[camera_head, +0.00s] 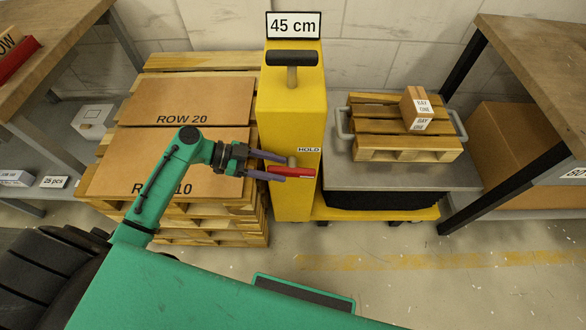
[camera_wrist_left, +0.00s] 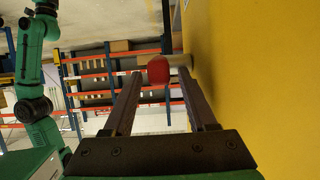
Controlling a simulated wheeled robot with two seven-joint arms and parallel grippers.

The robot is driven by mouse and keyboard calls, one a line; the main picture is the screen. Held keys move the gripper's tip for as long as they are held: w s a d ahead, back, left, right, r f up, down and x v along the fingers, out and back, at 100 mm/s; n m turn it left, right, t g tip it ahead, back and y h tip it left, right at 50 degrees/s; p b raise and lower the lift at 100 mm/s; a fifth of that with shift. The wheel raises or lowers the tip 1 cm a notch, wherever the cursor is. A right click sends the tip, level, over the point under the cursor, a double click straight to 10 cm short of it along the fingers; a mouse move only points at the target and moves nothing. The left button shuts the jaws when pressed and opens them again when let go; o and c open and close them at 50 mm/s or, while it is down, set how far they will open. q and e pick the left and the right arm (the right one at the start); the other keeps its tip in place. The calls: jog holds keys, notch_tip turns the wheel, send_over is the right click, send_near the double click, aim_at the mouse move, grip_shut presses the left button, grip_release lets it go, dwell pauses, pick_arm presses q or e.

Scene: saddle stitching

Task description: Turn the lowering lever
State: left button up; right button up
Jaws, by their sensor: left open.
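The lowering lever (camera_head: 298,172) is a short red bar on the front of the yellow lift column (camera_head: 291,118), under a "HOLD" label (camera_head: 309,150). In the left wrist view the lever's rounded red end (camera_wrist_left: 158,70) shows between the fingertips, with a pale shaft (camera_wrist_left: 180,60) beside it meeting the yellow face. My left gripper (camera_head: 275,166) is open, its fingers on either side of the lever's left part. I cannot tell whether they touch it. It also shows in the left wrist view (camera_wrist_left: 160,85). My right gripper is not in view.
A "45 cm" sign (camera_head: 294,25) and a black handle (camera_head: 292,58) top the column. Right of it, a grey platform (camera_head: 400,178) carries a small pallet (camera_head: 408,148) and a carton (camera_head: 416,108). Stacked pallets with "ROW" boards (camera_head: 185,100) stand left. Shelving (camera_head: 530,65) stands right.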

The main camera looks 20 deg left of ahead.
aim_at(291, 169)
pick_arm(q)
jog(key=x, duration=0.4)
jog(key=shift+w+d+f, duration=0.1)
jog(key=shift+d, duration=0.15)
grip_shut()
jog(key=h+b, duration=0.1)
jog(key=b, duration=0.3)
jog(key=shift+f, duration=0.4)
jog(key=shift+r+h, duration=0.25)
jog(key=shift+h, duration=0.15)
jog(key=shift+r, duration=0.15)
grip_release()
jog(key=shift+a, duration=0.15)
